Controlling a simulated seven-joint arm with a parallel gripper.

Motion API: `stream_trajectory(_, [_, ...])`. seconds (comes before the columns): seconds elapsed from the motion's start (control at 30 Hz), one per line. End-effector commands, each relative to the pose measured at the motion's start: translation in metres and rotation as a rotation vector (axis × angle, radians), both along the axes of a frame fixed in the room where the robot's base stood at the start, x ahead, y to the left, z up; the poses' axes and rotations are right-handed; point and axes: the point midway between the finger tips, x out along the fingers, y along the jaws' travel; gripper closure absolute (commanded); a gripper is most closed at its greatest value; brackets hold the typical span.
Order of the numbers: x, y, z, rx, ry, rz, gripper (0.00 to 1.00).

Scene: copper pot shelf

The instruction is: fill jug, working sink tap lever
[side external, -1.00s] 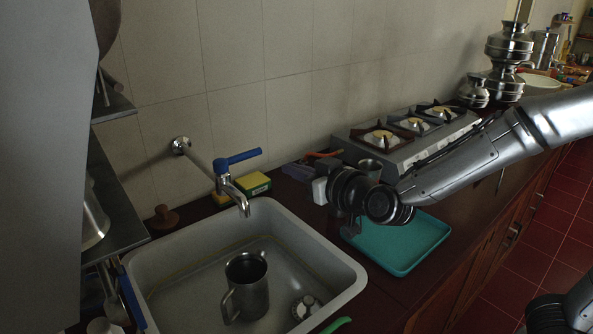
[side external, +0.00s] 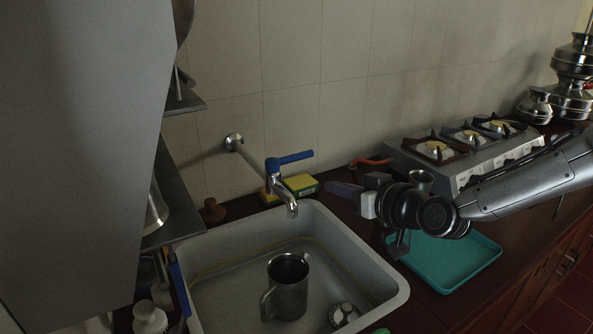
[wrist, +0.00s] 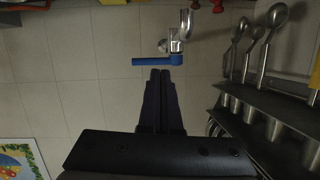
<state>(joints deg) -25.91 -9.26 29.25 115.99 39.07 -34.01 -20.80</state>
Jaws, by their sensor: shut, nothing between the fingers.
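The tap (side external: 282,188) comes out of the tiled wall over the sink, its spout pointing down. Its blue lever (side external: 292,158) points right along the wall. In the wrist view the lever (wrist: 150,61) lies sideways just beyond my fingertips. A steel jug (side external: 287,287) stands upright in the sink, below and near the spout; I cannot see whether water is in it. No stream shows from the spout. My gripper (side external: 330,187) is right of the tap, a little below the lever's tip, with its fingers shut and empty. In the wrist view the fingers (wrist: 160,73) point towards the lever, apparently apart from it.
The grey sink (side external: 402,292) holds a small round drain-like part (side external: 343,314). A yellow-green sponge (side external: 301,185) lies behind the tap. A teal tray (side external: 445,275) is below my arm. A stove (side external: 465,152) stands right. A rack with hanging spoons (wrist: 275,15) is in the wrist view.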

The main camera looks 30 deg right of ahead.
Motion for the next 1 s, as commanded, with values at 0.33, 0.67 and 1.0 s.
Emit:
stream_trajectory(0.33, [0.039, 0.088, 0.040, 0.121, 0.287, 0.282, 1.00])
stream_trajectory(0.67, [0.107, 0.027, 0.083, -0.056, 0.518, 0.102, 1.00])
stream_trajectory(1.0, [0.155, -0.022, 0.085, -0.117, 0.519, -0.013, 1.00])
